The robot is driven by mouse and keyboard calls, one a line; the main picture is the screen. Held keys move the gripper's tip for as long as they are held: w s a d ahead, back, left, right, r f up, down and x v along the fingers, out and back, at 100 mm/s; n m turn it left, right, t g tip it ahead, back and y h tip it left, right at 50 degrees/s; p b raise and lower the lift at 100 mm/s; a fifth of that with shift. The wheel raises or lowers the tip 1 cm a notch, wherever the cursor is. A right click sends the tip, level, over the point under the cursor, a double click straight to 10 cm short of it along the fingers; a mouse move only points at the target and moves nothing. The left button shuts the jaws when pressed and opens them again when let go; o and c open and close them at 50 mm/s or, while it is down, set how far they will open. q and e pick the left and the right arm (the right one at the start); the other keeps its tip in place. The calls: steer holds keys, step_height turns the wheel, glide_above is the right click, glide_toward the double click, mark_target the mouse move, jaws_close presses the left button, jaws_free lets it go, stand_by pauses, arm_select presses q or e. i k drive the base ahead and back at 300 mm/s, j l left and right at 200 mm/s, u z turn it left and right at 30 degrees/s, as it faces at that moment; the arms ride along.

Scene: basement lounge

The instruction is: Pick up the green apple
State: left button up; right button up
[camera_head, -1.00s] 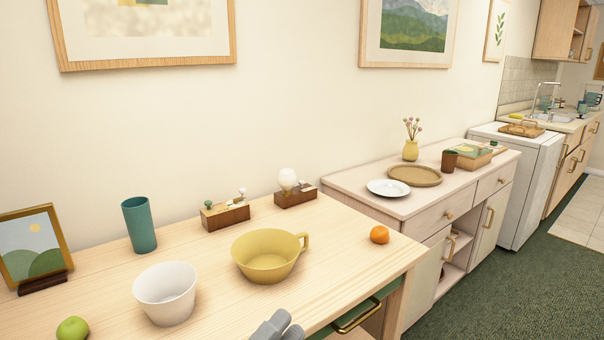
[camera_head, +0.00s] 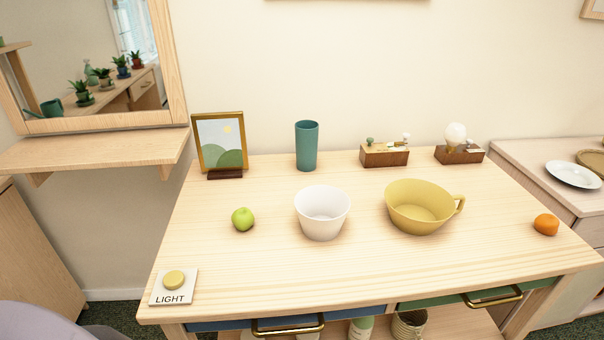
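The green apple (camera_head: 243,219) sits on the left part of the wooden table (camera_head: 270,278), left of a white bowl (camera_head: 322,213) and apart from it. A framed picture (camera_head: 221,146) stands behind the apple. Neither of my grippers shows in the head view now, so their state is hidden.
A yellow cup with a handle (camera_head: 419,207) and an orange (camera_head: 546,224) are to the right. A teal tumbler (camera_head: 307,146) and two small wooden boxes stand at the back. A light switch plate (camera_head: 174,287) lies at the front left. The table front near the apple is clear.

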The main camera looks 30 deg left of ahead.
mark_target(243, 218)
steer(key=u, duration=1.3)
steer(key=i+j, duration=0.1)
steer(key=j, duration=0.4)
steer(key=i+j, duration=0.1)
steer(key=j, duration=0.4)
steer(key=i+j, duration=0.15)
steer(key=j, duration=0.35)
steer(key=j+z, duration=0.5)
steer(key=i+j, duration=0.05)
